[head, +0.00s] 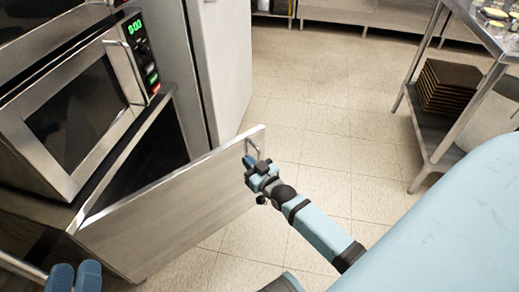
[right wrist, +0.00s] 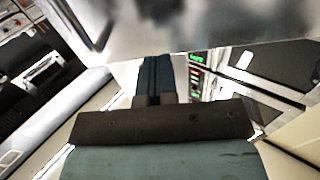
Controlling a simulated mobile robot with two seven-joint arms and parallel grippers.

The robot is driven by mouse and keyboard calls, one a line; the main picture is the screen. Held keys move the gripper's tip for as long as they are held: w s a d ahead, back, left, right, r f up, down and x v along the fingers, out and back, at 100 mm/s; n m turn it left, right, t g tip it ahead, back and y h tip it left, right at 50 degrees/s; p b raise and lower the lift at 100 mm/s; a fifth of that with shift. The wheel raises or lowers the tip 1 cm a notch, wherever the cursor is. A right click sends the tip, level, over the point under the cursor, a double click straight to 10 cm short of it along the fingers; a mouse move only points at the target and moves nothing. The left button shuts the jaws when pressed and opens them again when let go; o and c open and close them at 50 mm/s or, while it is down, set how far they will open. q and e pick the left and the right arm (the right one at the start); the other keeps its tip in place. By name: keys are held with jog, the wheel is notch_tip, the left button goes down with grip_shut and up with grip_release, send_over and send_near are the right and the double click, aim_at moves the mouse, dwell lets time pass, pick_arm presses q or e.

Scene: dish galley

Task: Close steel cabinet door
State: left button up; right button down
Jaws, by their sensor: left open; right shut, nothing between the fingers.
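The steel cabinet door (head: 170,210) stands open in the head view, swung out from the dark cabinet opening (head: 150,150) under the microwave. A bar handle (head: 258,146) is near its free end. My right gripper (head: 249,162) is shut and empty at the door's outer face, beside the handle; I cannot tell whether it touches. In the right wrist view its closed fingers (right wrist: 155,78) point toward a blurred steel surface (right wrist: 190,22). My left gripper (head: 75,277) is open, at the bottom left corner, with only its blue fingertips showing.
A steel microwave (head: 70,115) with a green display sits above the opening. A tall white cabinet (head: 222,65) stands beyond it. A steel rack (head: 425,125) with stacked brown trays (head: 447,90) stands at the right. The tiled floor (head: 325,100) between is clear.

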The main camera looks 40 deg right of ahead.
aim_at(236, 149)
pick_arm(q)
jog(key=shift+w+d+f+g+b, duration=0.1)
jog(key=shift+f+g+b, duration=0.55)
jog(key=shift+f, duration=0.7)
pick_arm(e)
jog(key=shift+w, duration=2.25)
pick_arm(q)
jog(key=shift+w+r, duration=0.1)
jog(key=shift+r, duration=0.05)
pick_arm(e)
jog(key=shift+w+r, duration=0.1)
jog(key=shift+w, duration=0.05)
